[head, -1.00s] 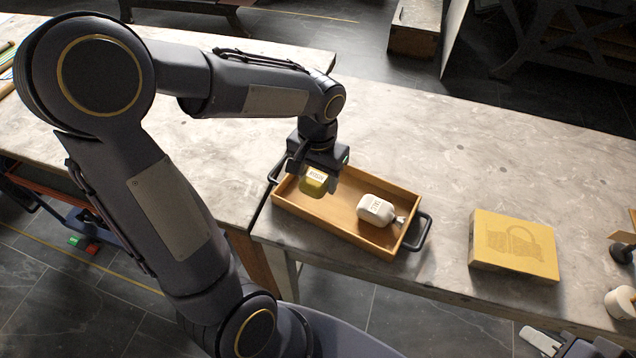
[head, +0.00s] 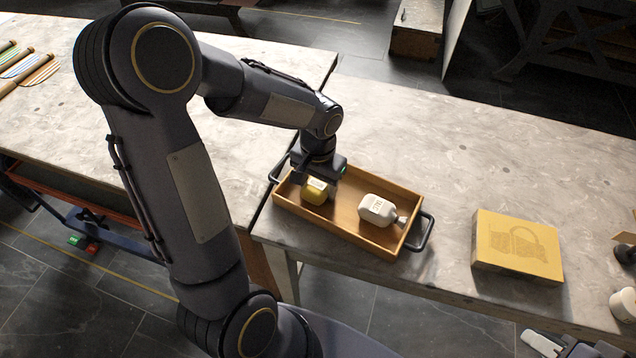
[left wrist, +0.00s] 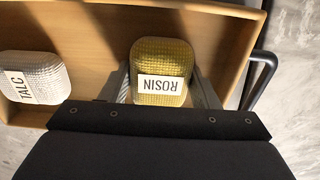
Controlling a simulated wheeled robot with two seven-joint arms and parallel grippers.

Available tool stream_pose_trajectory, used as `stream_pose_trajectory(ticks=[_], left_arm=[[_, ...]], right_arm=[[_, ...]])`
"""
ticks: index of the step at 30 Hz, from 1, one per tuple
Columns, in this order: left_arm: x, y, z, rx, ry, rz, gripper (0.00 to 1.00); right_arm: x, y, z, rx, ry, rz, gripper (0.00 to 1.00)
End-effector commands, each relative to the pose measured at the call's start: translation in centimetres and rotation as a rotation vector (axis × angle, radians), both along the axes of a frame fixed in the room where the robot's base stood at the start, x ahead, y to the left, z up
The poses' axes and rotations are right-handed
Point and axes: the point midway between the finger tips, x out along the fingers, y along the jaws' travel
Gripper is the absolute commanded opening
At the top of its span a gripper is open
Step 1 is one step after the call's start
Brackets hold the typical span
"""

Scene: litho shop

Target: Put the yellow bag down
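The yellow bag (head: 314,194), labelled ROSIN, is low inside the left end of the wooden tray (head: 338,231). It also shows in the left wrist view (left wrist: 160,58), between the fingers. My left gripper (head: 318,181) points down over it, its fingers (left wrist: 161,85) close against both sides of the bag. I cannot tell whether the bag's underside touches the tray floor. A white TALC bag (head: 377,209) lies in the tray's right half, apart from the yellow bag. My right gripper (head: 572,345) is partly cut off at the bottom right; its opening is unclear.
The tray has black handles (head: 421,232) and stands on the stone-topped table (head: 450,150). A yellow box (head: 517,247) lies to its right, with bare table between. Wooden-handled tools (head: 25,68) lie at the far left. White and dark items (head: 624,303) stand at the right edge.

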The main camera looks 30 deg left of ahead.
Motion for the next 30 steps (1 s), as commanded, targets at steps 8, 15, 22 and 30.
stream_pose_trajectory(ticks=[8,15,22,30], left_arm=[[0.0,0.0,0.0,0.000,0.000,0.000,0.76],[0.0,0.0,0.8,0.000,0.000,0.000,0.76],[0.1,0.0,4.7,0.000,-0.007,0.000,0.76],[0.1,0.0,10.2,-0.001,-0.004,0.001,0.76]], right_arm=[[0.0,0.0,0.0,0.000,0.000,0.000,0.32],[0.0,0.0,0.7,0.000,0.000,0.000,0.32],[0.0,0.0,1.0,0.000,0.000,0.000,0.32],[0.0,0.0,1.7,0.000,0.000,0.000,0.32]])
